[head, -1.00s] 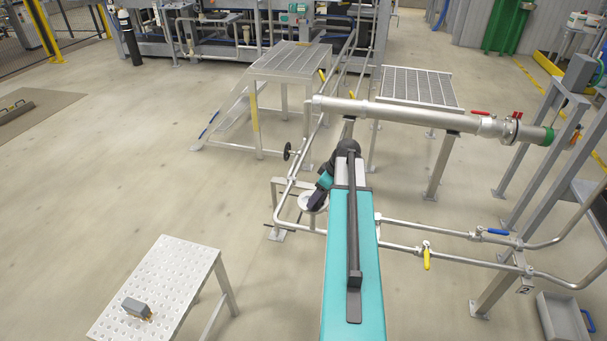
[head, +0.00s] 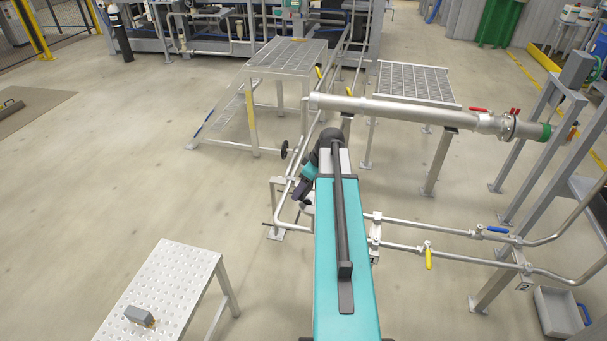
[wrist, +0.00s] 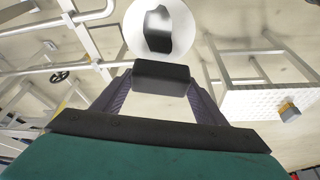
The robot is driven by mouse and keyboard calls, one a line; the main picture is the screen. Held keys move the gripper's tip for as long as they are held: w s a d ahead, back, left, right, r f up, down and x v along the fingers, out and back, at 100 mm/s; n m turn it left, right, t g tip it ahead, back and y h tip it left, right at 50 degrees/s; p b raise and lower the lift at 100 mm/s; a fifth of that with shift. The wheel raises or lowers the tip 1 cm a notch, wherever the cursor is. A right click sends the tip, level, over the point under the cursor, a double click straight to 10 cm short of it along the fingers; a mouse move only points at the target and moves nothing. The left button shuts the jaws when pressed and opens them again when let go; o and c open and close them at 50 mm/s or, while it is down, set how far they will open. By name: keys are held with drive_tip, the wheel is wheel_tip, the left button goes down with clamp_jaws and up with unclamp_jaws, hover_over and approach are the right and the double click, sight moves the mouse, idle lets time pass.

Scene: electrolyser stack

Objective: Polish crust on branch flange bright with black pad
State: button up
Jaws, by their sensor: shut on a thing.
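My gripper (wrist: 160,88) is shut on the black pad (wrist: 160,72), a dark block across its fingertips in the wrist view. Just beyond the pad is a round, pale disc, the branch flange (wrist: 133,28), with its face toward the camera. A dark patch (wrist: 157,28) covers the middle of that face; I cannot tell whether it is crust, shadow or reflection. A narrow gap shows in the picture between pad and patch; contact cannot be judged. In the head view the flange (head: 308,199) is mostly hidden behind my arm, and the fingertips are not clear.
A perforated metal table (head: 165,285) at lower left bears a grey block (head: 139,316) with a yellowish underside. Pipes with a blue-handled valve (head: 497,230) and a yellow-handled valve (head: 428,258) run right of my arm. A thick pipe (head: 410,112) crosses behind.

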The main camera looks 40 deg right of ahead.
drive_tip(key=shift+s+d+r+p, duration=0.15)
drive_tip(key=shift+r+p, duration=0.95)
drive_tip(key=shift+r, duration=1.1)
